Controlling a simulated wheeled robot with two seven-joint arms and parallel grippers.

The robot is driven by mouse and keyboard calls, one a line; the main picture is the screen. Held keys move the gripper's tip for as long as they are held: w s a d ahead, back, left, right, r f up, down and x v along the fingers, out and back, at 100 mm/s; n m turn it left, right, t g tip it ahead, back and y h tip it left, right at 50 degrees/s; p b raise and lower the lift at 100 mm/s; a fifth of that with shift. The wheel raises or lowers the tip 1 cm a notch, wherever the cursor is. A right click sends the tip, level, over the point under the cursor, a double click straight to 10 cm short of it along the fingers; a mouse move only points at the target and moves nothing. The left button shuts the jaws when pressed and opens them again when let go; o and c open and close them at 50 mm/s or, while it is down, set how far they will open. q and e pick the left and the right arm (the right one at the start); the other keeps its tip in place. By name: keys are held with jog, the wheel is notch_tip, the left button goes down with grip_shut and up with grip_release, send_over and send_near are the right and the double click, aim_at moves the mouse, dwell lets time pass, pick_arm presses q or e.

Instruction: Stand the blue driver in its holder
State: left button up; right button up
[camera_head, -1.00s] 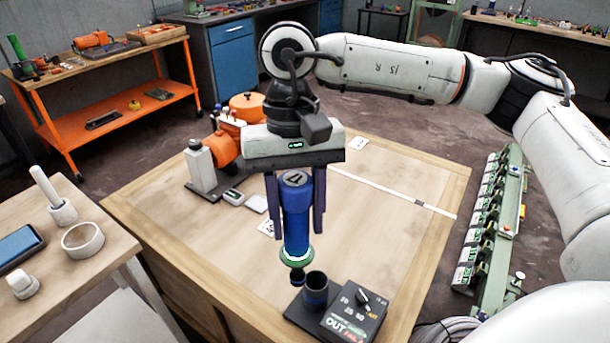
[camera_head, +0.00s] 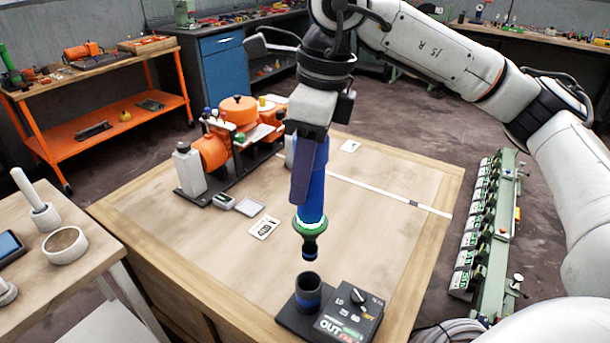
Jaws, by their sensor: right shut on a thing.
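The blue driver (camera_head: 313,203) hangs upright with its green ring and dark tip pointing down. My right gripper (camera_head: 305,185) is shut on its blue body, seen edge-on, with one finger covering part of it. The holder, a dark cup with a blue band (camera_head: 308,291), stands on a black base beside a control box (camera_head: 349,312) with a knob. The driver's tip is above the cup and apart from it, with a small gap showing between them. My left gripper is not in view.
The wooden table (camera_head: 385,220) is mostly clear on the right. A side table (camera_head: 100,250) holds a white ring.

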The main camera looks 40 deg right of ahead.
aim_at(304, 245)
jog(key=shift+w+r+m, duration=0.1)
jog(key=shift+r+m, duration=0.05)
jog(key=shift+m, duration=0.15)
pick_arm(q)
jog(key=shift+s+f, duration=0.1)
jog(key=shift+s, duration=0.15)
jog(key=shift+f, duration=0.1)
